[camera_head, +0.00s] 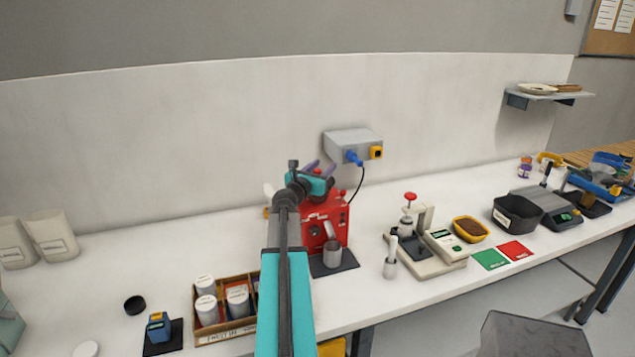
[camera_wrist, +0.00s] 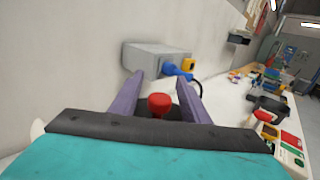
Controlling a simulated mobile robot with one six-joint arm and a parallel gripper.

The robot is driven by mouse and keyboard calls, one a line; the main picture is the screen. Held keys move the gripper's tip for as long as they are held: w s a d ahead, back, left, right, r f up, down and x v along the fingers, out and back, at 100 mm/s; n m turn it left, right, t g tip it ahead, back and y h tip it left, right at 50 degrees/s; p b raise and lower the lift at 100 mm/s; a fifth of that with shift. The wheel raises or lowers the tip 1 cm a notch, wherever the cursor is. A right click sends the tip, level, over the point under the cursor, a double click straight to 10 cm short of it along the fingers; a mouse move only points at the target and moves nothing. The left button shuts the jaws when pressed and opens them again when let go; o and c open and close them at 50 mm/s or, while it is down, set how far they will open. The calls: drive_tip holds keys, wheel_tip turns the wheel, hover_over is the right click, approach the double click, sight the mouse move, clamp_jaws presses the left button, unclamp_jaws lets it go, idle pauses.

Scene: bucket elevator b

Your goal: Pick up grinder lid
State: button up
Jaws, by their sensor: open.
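The red grinder (camera_head: 325,222) stands on the white bench against the wall, partly hidden by my arm. A red round knob (camera_wrist: 159,103) on a dark piece, which looks like the grinder lid, shows between my two purple fingers in the wrist view. A small red knob, perhaps the same one, shows at the grinder's top right in the head view (camera_head: 343,193). My gripper (camera_head: 320,167) is open and empty above the grinder top, its fingers apart on either side of the knob (camera_wrist: 160,78).
A grey wall box (camera_head: 350,140) with a blue plug and black cable sits just behind my gripper. A metal cup (camera_head: 332,253) stands before the grinder. A wooden crate (camera_head: 226,336) of canisters is left, a press (camera_head: 428,250) right.

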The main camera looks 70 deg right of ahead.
drive_tip(key=shift+c, duration=0.4)
clamp_jaws()
drive_tip(key=shift+r, duration=0.1)
wheel_tip(320, 180, up, 10)
drive_tip(key=b, duration=0.1)
idle(0.5)
